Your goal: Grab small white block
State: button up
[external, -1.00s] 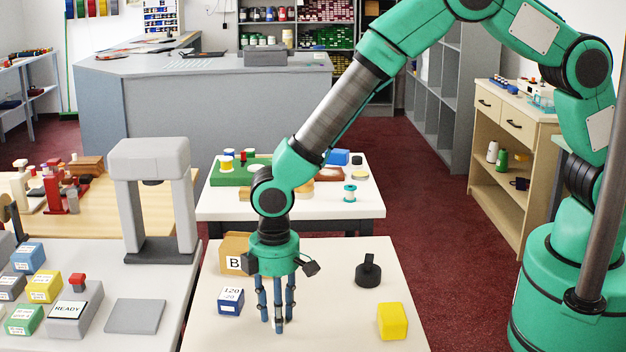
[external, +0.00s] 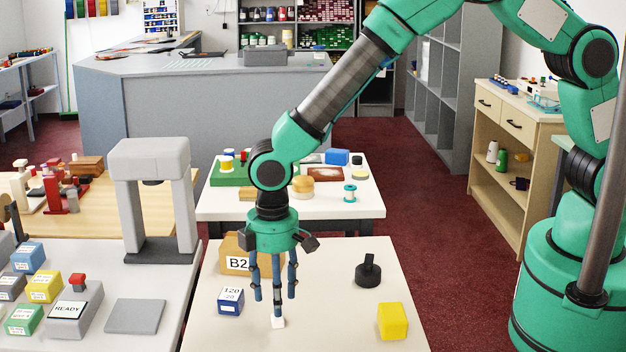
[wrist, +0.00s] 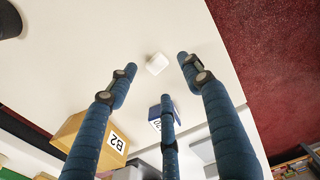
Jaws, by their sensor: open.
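The small white block (external: 278,322) sits on the near white table, just below one fingertip of my gripper (external: 275,300). In the wrist view the white block (wrist: 157,64) lies on the table, beyond the tips of my blue fingers. My gripper (wrist: 157,82) is open and empty, with its three fingers spread. In the external view a fingertip overlaps the block's top edge; I cannot tell from it whether they touch.
A blue box marked 120 (external: 231,300) and a tan B2 box (external: 236,257) stand left of my gripper. A black knobbed object (external: 368,272) and a yellow block (external: 392,321) stand to the right. The table between them is clear.

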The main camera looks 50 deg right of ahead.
notch_tip(320, 180, up, 8)
jog(key=p, duration=0.1)
jog(key=shift+r, duration=0.25)
jog(key=shift+w+p, duration=0.2)
jog(key=shift+p, duration=0.3)
dwell(0.4)
jog(key=shift+f, duration=0.1)
jog(key=b, duration=0.1)
send_over(278, 321)
jog(key=w, duration=0.1)
jog(key=shift+w+d+f, duration=0.1)
jog(key=shift+f, duration=2.05)
jog(key=shift+d+f, duration=0.1)
jog(key=shift+f, duration=2)
jog(key=shift+f+b, duration=0.85)
jog(key=shift+f, duration=1.75)
